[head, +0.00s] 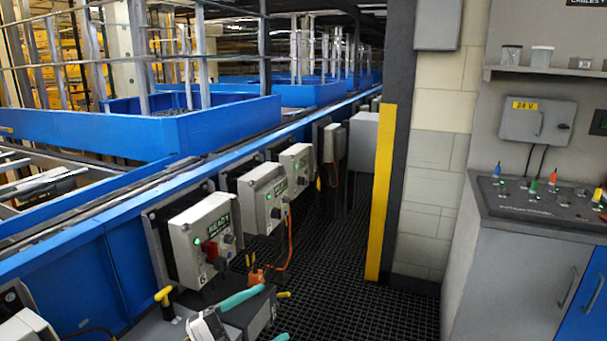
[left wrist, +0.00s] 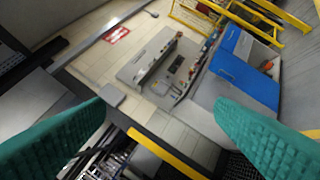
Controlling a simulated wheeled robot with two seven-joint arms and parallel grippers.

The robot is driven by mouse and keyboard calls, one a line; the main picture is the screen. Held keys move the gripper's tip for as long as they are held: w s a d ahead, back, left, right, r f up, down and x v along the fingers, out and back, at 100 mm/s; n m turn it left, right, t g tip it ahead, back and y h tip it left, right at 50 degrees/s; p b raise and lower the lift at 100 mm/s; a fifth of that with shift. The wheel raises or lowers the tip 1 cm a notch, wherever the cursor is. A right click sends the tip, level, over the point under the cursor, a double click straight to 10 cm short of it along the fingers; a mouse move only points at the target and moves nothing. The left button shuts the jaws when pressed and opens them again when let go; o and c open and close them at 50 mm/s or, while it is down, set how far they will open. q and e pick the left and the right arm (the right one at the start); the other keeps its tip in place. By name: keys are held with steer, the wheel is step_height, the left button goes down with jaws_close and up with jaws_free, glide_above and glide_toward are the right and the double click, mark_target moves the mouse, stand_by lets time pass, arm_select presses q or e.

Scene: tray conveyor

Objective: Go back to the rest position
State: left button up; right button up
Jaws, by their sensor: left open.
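My left gripper (head: 274,312) is at the bottom of the head view, in front of the conveyor's control boxes. Its two teal fingers are spread with nothing between them. The left wrist view shows the same open fingers (left wrist: 160,103) at the left and right, with a tilted view of the room beyond the gap. My right gripper is in neither view.
The blue conveyor (head: 120,250) runs along the left. Grey control boxes (head: 203,235) and (head: 263,197) hang on its side. A yellow-edged post (head: 381,190) and a grey bench with plugs (head: 530,205) stand at right. Dark grated floor (head: 345,260) lies open between.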

arm_select(q)
steer(key=a+f+n+t+y, duration=0.2)
steer(key=a+n+t+y, duration=0.8)
steer(key=n+y, duration=0.45)
steer(key=s+a+f+n+g+y, duration=0.3)
steer(key=a+f+n+g+y, duration=0.15)
steer(key=f+n, duration=0.3)
steer(key=s+d+f+g+h, duration=0.1)
steer(key=s+f+g, duration=0.6)
steer(key=s, duration=0.4)
steer(key=s+f+g+h, duration=0.1)
steer(key=s+f+g, duration=0.5)
steer(key=s+f, duration=0.3)
step_height(320, 180, down, 23)
steer(key=s+p, duration=0.1)
steer(key=s, duration=0.1)
steer(key=s+a+f+g+p, duration=0.1)
steer(key=s+a+f+g, duration=0.1)
steer(key=s+f, duration=1.4)
steer(key=shift+s+a+f+m+y, duration=0.15)
steer(key=shift+s+a+m+y, duration=0.15)
steer(key=shift+s+a+m, duration=0.1)
